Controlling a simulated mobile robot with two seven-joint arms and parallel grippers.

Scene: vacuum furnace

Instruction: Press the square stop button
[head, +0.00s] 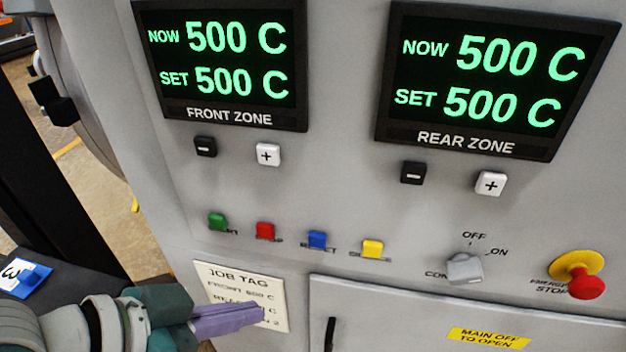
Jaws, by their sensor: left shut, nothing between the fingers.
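The square stop button (265,230) is red and sits on the grey panel between a green button and a blue button. The lettering beneath it is partly covered and hard to read. My left gripper (262,315) comes in from the lower left, with its purple fingers shut and empty. Its tips appear in front of the job tag, below the red button and apart from it. My right gripper is not in view.
The row also has green (217,221), blue (317,239) and yellow (372,248) buttons. A rotary switch (464,268) and a round red emergency stop (586,284) are at right. Two displays (225,65) (490,78) read 500 C. A job tag (228,280) is below.

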